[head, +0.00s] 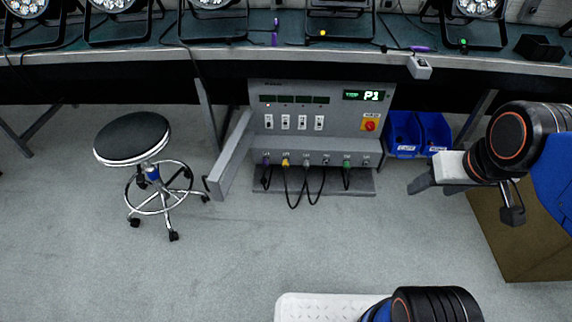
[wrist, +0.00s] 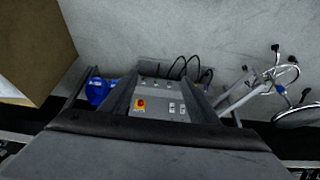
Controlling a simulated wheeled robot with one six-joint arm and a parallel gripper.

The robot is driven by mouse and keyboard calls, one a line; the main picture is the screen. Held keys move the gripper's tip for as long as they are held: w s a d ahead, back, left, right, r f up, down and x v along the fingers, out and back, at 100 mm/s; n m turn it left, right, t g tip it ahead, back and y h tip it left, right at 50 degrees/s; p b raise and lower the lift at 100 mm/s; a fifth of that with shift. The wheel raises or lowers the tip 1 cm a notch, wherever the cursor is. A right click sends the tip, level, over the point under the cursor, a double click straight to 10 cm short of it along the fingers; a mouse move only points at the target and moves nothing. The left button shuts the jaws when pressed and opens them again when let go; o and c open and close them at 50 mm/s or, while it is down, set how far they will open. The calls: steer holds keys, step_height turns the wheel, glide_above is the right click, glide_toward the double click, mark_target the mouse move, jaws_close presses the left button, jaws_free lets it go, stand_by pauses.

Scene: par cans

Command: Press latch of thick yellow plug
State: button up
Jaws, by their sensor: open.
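The yellow plug (head: 286,162) sits in the row of sockets along the lower ledge of a grey control cabinet (head: 322,110) under the bench. A dark cable hangs from it. Its latch is too small to make out. My gripper (head: 414,184) is open and empty at the right, in front of the blue bins, well apart from the plug. In that view the yellow plug cannot be told apart.
A purple (head: 266,160), a grey (head: 306,162) and a green plug (head: 346,164) share the ledge. An open grey door (head: 231,158) juts out at the cabinet's left. A stool (head: 133,139) stands farther left, blue bins (head: 404,135) at right, a brown box (head: 520,240) near my arm. The middle floor is clear.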

jaws_close()
stand_by(1.6)
